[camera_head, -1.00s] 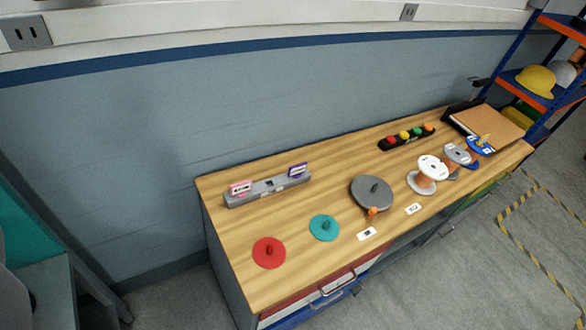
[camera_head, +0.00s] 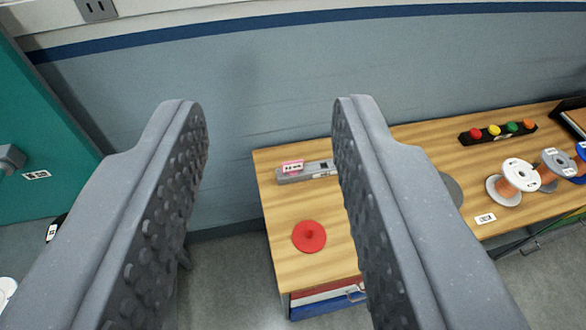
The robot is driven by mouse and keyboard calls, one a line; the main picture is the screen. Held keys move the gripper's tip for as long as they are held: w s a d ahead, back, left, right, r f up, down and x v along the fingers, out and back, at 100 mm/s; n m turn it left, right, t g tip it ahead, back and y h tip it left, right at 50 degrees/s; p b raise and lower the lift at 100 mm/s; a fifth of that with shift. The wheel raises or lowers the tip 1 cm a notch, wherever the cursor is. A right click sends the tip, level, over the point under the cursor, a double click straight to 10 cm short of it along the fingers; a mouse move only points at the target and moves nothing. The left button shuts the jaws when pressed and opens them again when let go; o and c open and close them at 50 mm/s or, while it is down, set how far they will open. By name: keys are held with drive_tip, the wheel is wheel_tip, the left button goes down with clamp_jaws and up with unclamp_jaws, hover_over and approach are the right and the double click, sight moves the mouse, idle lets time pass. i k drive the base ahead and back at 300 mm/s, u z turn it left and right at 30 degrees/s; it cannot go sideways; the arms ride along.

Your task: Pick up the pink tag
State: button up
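The pink tag (camera_head: 293,166) stands upright in the left end of a grey holder bar (camera_head: 318,171) at the back left of the wooden bench. My gripper (camera_head: 270,105) is open and empty, with its two studded fingers wide apart in the foreground. The tag shows between the fingers, well beyond them, closer to the right finger. The right finger hides the right part of the holder bar and the purple tag seen there earlier.
A red disc with a knob (camera_head: 309,236) lies in front of the holder on the bench (camera_head: 285,212). Coloured buttons (camera_head: 498,131) and wire spools (camera_head: 513,177) stand to the right. A teal panel (camera_head: 45,150) is at the left. The wall is behind.

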sight(292, 167)
drive_tip(key=z, duration=0.1)
drive_tip(key=i, duration=1)
drive_tip(key=u, duration=0.1)
